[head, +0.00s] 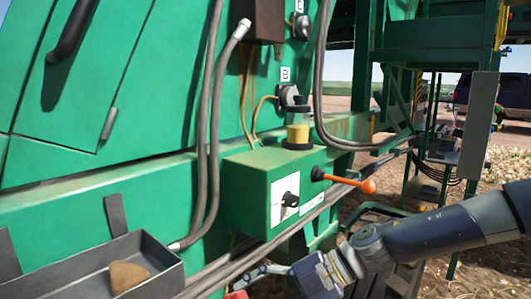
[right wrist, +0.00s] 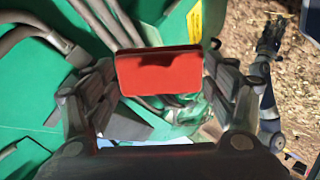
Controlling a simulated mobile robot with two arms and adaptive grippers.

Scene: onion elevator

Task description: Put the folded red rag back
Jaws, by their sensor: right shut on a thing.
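The folded red rag (right wrist: 160,72) is held between the fingers of my right gripper (right wrist: 162,80) in the right wrist view. It is a flat red block shape with a darker fold along its upper part. In the head view my right gripper (head: 250,279) is at the bottom edge, below the green control box, and only a sliver of the rag (head: 237,295) shows. Another dark arm end, seemingly my left gripper (right wrist: 270,38), shows at the upper right of the right wrist view, over the ground. It is too small to read its fingers.
A grey metal tray (head: 60,279) with a brown lump (head: 127,276) is at the lower left. The green control box (head: 250,190) has a black knob and an orange-tipped lever (head: 368,186). Grey hoses (head: 205,120) run down the green machine. Straw-strewn ground lies at the right.

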